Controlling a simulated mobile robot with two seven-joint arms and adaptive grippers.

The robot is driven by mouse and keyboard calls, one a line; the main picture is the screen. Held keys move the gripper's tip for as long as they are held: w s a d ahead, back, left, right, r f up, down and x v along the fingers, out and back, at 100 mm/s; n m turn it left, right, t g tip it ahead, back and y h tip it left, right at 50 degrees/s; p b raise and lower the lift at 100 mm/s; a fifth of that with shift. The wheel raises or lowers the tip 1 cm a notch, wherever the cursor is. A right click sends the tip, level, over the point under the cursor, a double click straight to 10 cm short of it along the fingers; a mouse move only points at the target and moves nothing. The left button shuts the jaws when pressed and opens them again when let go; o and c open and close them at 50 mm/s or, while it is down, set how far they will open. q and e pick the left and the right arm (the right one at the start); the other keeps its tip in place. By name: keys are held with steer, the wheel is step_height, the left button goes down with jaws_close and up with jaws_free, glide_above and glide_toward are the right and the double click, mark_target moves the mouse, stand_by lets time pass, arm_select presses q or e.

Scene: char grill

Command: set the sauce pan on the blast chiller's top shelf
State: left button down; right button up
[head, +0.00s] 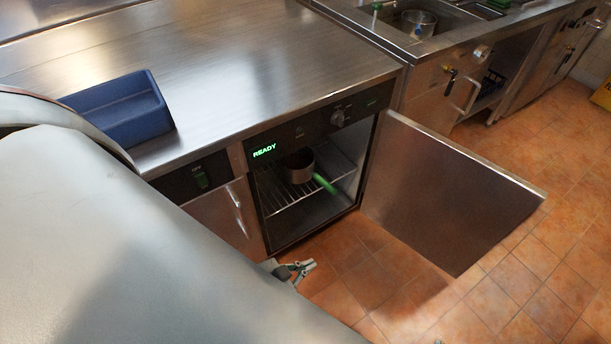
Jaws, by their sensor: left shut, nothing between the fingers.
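The sauce pan (299,167), a small metal pan with a green handle, sits on the upper wire rack (277,196) inside the blast chiller (262,212). Its handle points out toward the front right. The chiller's display reads READY in green. Its door (455,190) stands wide open to the right. My left gripper (307,267) is below and in front of the chiller opening, apart from the pan, shut and empty. My left arm hides much of the lower left. My right gripper is not in view.
A blue bin (122,112) stands on the steel counter (230,60) at left. A sink with a clear container (418,22) is at the back right. The open door juts over the tiled floor (400,300). Floor in front of the chiller is clear.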

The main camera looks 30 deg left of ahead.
arm_select(q)
steer(key=w+a+f+m+g+y+b, duration=0.1)
steer(key=w+f+m+b, duration=0.1)
steer(key=w+f, duration=0.35)
steer(key=w+a+f+m+g+y+b, duration=0.1)
steer(key=w+f+m+y+b, duration=0.15)
steer(key=f, duration=0.55)
steer(key=m+g+y+b, duration=0.2)
steer(key=m+y+b, duration=1.2)
steer(key=y+b, duration=0.25)
glide_toward(304, 174)
steer(key=shift+n+h, duration=0.25)
steer(key=shift+h, duration=0.25)
steer(key=x, duration=0.5)
steer(key=shift+a+r, duration=0.2)
steer(key=shift+a, duration=0.25)
steer(key=shift+w+a, duration=0.3)
steer(key=shift+a, duration=0.1)
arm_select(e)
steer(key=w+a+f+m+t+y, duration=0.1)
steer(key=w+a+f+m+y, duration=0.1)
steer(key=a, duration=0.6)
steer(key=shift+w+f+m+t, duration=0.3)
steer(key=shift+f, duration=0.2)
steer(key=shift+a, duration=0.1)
